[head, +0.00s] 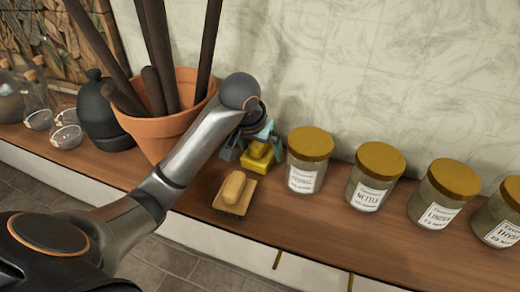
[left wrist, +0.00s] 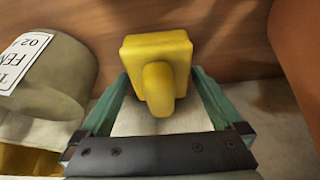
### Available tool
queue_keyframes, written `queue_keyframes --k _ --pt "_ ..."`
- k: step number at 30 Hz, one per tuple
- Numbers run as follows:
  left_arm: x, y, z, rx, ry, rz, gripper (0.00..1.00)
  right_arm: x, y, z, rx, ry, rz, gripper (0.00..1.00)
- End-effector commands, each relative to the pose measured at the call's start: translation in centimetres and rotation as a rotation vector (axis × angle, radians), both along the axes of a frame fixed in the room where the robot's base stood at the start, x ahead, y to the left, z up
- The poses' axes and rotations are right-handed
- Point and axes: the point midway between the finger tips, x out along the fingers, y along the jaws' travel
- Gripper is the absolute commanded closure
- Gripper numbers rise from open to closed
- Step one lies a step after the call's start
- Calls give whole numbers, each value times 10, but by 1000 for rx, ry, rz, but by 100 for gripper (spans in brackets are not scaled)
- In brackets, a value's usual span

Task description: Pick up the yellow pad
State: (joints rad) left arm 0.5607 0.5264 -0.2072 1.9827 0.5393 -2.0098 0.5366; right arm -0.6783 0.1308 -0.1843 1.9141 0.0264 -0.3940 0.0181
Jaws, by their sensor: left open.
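The yellow pad (head: 258,155) sits on the wooden shelf between the terracotta pot and the first jar. It has a block-like base with a raised grip, and it also shows in the left wrist view (left wrist: 158,68). My left gripper (head: 248,150) is at the pad, reaching in from above. In the left wrist view its teal fingers (left wrist: 160,92) are open, one on each side of the pad. I cannot tell whether they touch it. My right gripper is not in view.
A tan block on a dark base (head: 234,188) lies just in front of the pad. A terracotta pot (head: 165,120) with dark rods stands left. Several gold-lidded jars (head: 305,160) line the right side. The wooden shelf (head: 290,225) has bare room along its front edge.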

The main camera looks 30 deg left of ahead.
Motion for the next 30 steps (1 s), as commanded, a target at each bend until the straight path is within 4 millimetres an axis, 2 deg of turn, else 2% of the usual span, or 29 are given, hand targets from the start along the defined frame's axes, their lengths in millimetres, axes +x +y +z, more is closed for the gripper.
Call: queue_keyframes --k 3,22,30 --pt "0 0 0 0 0 0 2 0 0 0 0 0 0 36" --pt "0 0 0 0 -1 0 72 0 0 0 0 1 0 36" --pt "1 1 1 0 -2 0 72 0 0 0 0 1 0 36"
